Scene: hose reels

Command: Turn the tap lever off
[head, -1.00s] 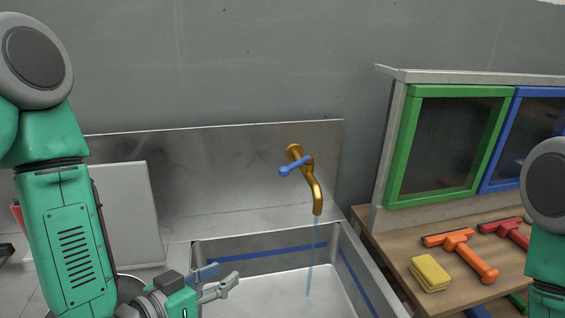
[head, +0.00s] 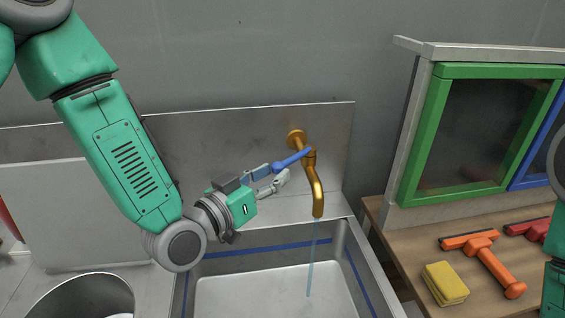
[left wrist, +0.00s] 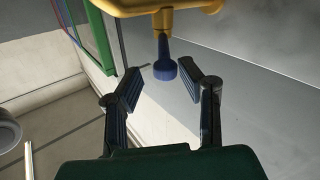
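The brass tap (head: 316,185) sticks out from the steel backsplash, and a thin stream of water (head: 311,260) falls from its spout into the sink (head: 270,300). Its blue lever (head: 293,159) points left and slightly down from the tap body. My left gripper (head: 277,176) is at the free end of the lever. In the left wrist view the lever (left wrist: 164,62) points toward my left gripper (left wrist: 160,86), its round end just at the gap between the two spread fingertips. Neither finger clearly touches it. My right gripper is not in view.
To the right, a wooden counter (head: 400,275) holds a yellow sponge (head: 445,284), an orange squeegee (head: 487,262) and a red squeegee (head: 530,228) below a green-framed window (head: 480,130). A metal bucket (head: 85,298) stands at lower left.

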